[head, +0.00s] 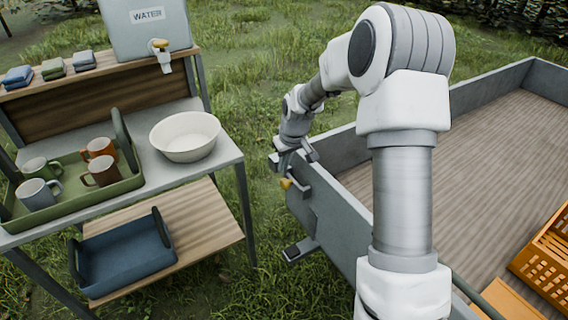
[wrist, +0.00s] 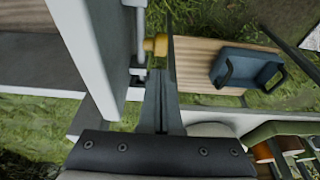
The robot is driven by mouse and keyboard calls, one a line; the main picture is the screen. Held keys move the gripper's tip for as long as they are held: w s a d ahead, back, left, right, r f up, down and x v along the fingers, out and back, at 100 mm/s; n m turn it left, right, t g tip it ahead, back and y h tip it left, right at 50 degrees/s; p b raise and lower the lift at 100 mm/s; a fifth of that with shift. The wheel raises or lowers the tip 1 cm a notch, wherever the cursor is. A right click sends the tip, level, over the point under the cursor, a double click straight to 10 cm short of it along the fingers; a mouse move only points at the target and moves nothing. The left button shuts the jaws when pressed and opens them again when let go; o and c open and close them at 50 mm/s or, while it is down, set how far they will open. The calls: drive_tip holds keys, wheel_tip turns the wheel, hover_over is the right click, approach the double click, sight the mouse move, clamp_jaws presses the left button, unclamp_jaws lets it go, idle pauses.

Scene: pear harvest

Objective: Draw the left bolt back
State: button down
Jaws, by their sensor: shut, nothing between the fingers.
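A bolt with a yellow knob (head: 285,184) sits on the outer face of the grey trailer's end board (head: 325,218), near its far left corner. My gripper (head: 283,165) is at that corner, just above and beyond the knob in the head view. In the wrist view the knob (wrist: 157,45) lies just past the fingertips, beside a thin dark upright edge. My gripper (wrist: 160,75) is shut and empty there. Whether the fingers touch the bolt, I cannot tell. A metal rod and bracket (wrist: 138,72) show beside the fingers.
A table (head: 225,155) on the left holds a green tray of mugs (head: 75,205), a white basin (head: 185,136) and a water tank (head: 145,30). A blue tray (head: 125,252) lies on its lower shelf. An orange crate (head: 545,262) stands in the trailer. Grass separates table and trailer.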

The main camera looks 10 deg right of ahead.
drive_tip(key=x, duration=0.6)
drive_tip(key=shift+f+b, duration=0.25)
drive_tip(key=shift+b, duration=0.05)
